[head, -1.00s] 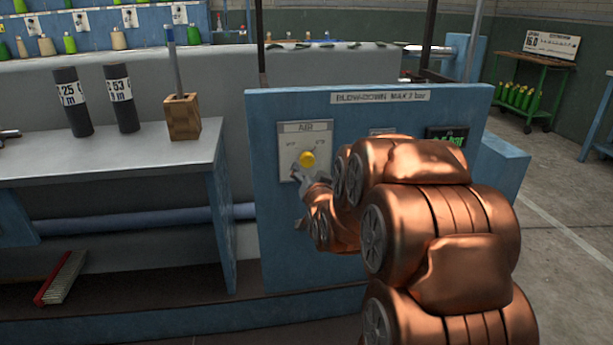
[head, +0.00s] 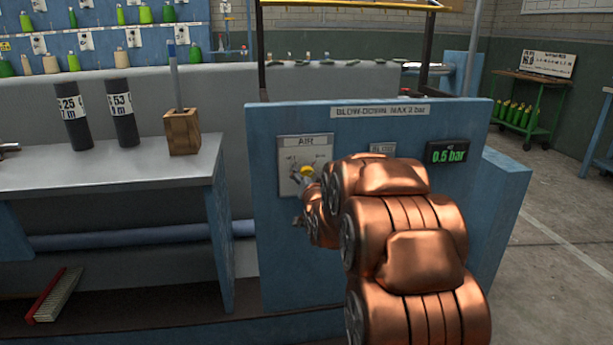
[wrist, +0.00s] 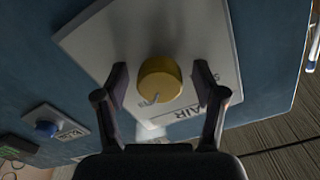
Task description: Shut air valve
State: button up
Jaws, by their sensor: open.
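The air valve is a round yellow knob (wrist: 159,79) on a pale plate marked AIR (head: 304,146), fixed to the blue panel (head: 270,240). The knob also shows in the head view (head: 307,171), partly hidden by my gripper. My gripper (wrist: 163,86) is open, with one finger on each side of the knob. A gap shows between each finger and the knob in the wrist view, and I cannot tell any contact. A small pointer on the knob faces down-left in the wrist view.
A display (head: 447,152) on the panel reads 0.5 bar. A blue button (wrist: 47,129) is on the panel left of the plate in the wrist view. A grey bench (head: 150,180) with two dark cylinders and a wooden block (head: 182,132) stands left.

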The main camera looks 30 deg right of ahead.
jog(key=shift+w+d, duration=0.1)
jog(key=shift+w, duration=0.15)
jog(key=c, duration=1.2)
